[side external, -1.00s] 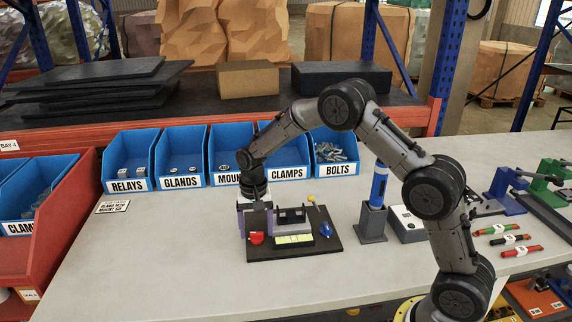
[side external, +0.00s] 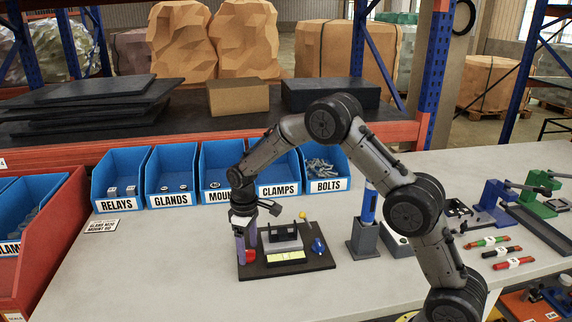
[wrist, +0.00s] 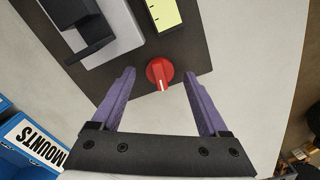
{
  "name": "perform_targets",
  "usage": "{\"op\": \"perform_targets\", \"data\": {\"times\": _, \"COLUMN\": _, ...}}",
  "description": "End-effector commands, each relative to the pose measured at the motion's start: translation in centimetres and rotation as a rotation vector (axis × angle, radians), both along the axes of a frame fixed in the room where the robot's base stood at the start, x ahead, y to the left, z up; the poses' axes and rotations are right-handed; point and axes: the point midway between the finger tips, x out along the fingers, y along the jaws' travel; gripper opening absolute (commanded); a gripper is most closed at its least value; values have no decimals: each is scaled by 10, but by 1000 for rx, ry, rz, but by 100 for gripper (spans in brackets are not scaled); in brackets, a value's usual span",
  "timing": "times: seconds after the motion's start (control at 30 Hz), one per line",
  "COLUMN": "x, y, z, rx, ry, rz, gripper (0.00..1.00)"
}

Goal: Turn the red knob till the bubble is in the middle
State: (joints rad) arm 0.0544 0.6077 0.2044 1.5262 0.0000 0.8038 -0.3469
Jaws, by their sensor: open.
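The red knob (wrist: 160,73) sits at the edge of a dark base plate (side external: 290,263). In the wrist view its pale pointer line points toward my gripper. In the side view the knob (side external: 250,257) shows just right of my fingers. My gripper (wrist: 158,85) is open, with a purple finger on either side of the knob and a gap on both sides; the fingers point down in the side view (side external: 245,250). A yellow-green level vial (wrist: 163,14) lies on the plate and also shows in the side view (side external: 286,256). I cannot make out its bubble.
A blue knob (side external: 318,246) and a yellow knob (side external: 303,216) stand at the plate's right side. A grey block with a black bracket (side external: 283,233) is mid-plate. Blue bins (side external: 224,192) line the back. The table's front left is clear.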

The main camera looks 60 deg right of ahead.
Motion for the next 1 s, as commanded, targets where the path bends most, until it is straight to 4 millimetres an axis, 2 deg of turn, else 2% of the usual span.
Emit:
{"op": "perform_targets", "data": {"times": 0.47, "x": 1, "y": 0, "z": 3, "rx": -1, "ry": -3, "rz": 504, "gripper": 78}}
{"op": "perform_targets", "data": {"times": 1.0, "x": 1, "y": 0, "z": 104, "rx": -2, "ry": -5, "rz": 493, "gripper": 78}}
